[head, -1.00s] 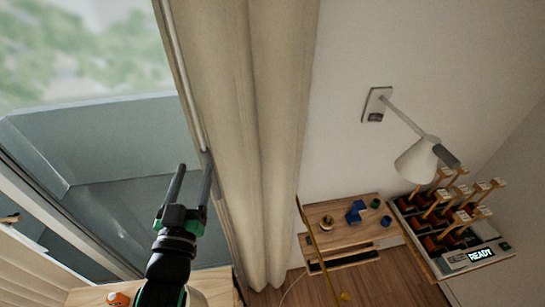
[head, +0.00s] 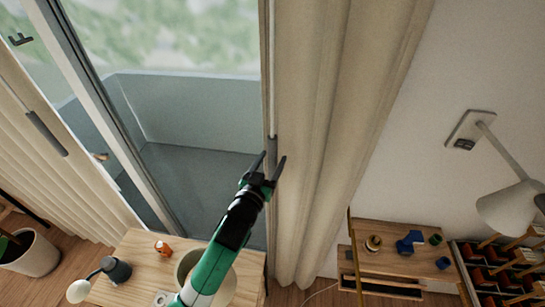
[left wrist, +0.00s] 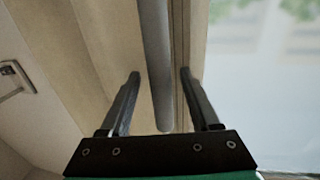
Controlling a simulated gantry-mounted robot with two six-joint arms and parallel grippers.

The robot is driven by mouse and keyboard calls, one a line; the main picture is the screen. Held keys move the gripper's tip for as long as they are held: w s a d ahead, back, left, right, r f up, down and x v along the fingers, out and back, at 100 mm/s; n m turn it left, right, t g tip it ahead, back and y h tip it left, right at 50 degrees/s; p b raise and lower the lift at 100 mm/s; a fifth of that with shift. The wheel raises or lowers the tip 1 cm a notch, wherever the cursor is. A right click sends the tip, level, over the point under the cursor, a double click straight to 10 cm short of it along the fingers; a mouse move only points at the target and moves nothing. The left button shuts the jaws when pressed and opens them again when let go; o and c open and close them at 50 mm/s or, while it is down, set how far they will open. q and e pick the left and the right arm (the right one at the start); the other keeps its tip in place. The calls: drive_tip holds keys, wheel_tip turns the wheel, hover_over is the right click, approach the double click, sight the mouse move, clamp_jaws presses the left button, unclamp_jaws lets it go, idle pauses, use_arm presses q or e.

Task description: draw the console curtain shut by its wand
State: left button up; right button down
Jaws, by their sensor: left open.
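The beige console curtain (head: 325,130) hangs bunched at the right side of the glass opening. Its thin wand (head: 271,85) hangs along the curtain's left edge and ends in a grey handle (head: 272,150). My left gripper (head: 270,160) is open at the handle's lower part. In the left wrist view the wand handle (left wrist: 157,60) appears between the two spread fingers (left wrist: 158,76), with gaps on both sides. I cannot tell how deep it sits between them. The right gripper is not in view.
A wooden console (head: 140,255) with an orange item and small lamp (head: 80,290) stands below my left arm. Another curtain (head: 45,150) hangs at left, above a plant pot (head: 35,255). A wall lamp (head: 505,205) and wooden shelf (head: 385,235) are at right.

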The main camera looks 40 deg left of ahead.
use_arm(q)
drive_tip(key=shift+w+a, duration=0.2)
drive_tip(key=shift+w, duration=0.3)
clamp_jaws()
idle(1.1)
